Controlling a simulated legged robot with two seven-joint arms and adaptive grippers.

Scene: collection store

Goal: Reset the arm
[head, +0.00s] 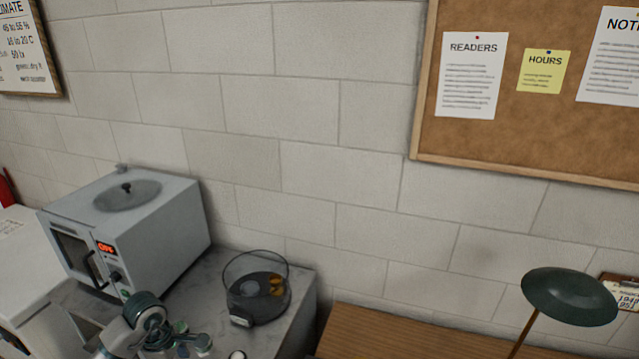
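What looks like my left arm shows at the bottom left, in front of a counter. Its light grey wrist has dark teal rings. Several small round grey-green parts beside the wrist appear to belong to my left gripper (184,340). Its fingertips are not clear, so I cannot tell if it is open or shut, and I see nothing clearly held. My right arm and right gripper are not in view.
A grey box-shaped appliance (165,235) with a lit red display stands on the grey counter (290,310). A round clear-walled device (257,292) sits to its right. A wooden desk (390,338) and a dark green lamp (568,296) are at the right. A corkboard (560,140) hangs above.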

